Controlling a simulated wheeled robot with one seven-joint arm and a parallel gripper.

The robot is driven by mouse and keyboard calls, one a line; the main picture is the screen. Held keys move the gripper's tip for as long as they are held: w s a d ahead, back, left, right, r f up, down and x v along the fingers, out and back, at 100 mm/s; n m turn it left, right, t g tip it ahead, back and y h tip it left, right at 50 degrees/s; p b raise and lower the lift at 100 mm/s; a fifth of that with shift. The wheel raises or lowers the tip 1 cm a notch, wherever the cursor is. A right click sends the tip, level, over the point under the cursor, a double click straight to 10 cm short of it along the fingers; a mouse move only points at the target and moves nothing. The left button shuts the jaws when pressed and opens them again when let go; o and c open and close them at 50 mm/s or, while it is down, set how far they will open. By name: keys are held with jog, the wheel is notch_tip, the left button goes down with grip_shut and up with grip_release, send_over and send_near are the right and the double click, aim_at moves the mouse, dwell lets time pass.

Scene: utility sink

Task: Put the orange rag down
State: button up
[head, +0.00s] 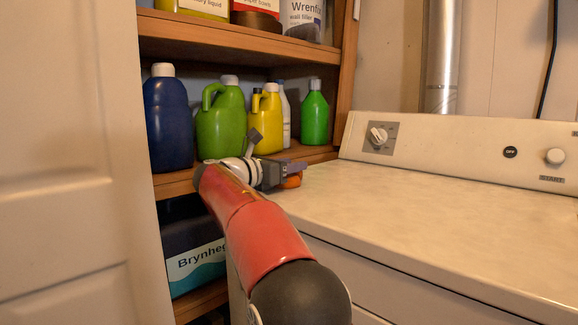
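My gripper (284,172) is at the back left corner of the white machine's top (420,205), beside the wooden shelf. It is seen from behind and the side, small in the head view. A small part of the orange rag (291,182) shows right at the fingers, just below them, low over or against the machine top. The rest of the rag is hidden behind the gripper. The gap between the fingers does not show, so I cannot tell whether they grip the rag or whether it rests on the surface.
The wooden shelf holds a blue bottle (168,120), a green jug (221,122), a yellow jug (266,122) and a green bottle (314,116) close behind my gripper. A control panel (460,150) rises along the machine's back. The machine top to the right is clear.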

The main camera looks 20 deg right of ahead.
jog(key=shift+r, duration=0.25)
jog(key=v, duration=1.2)
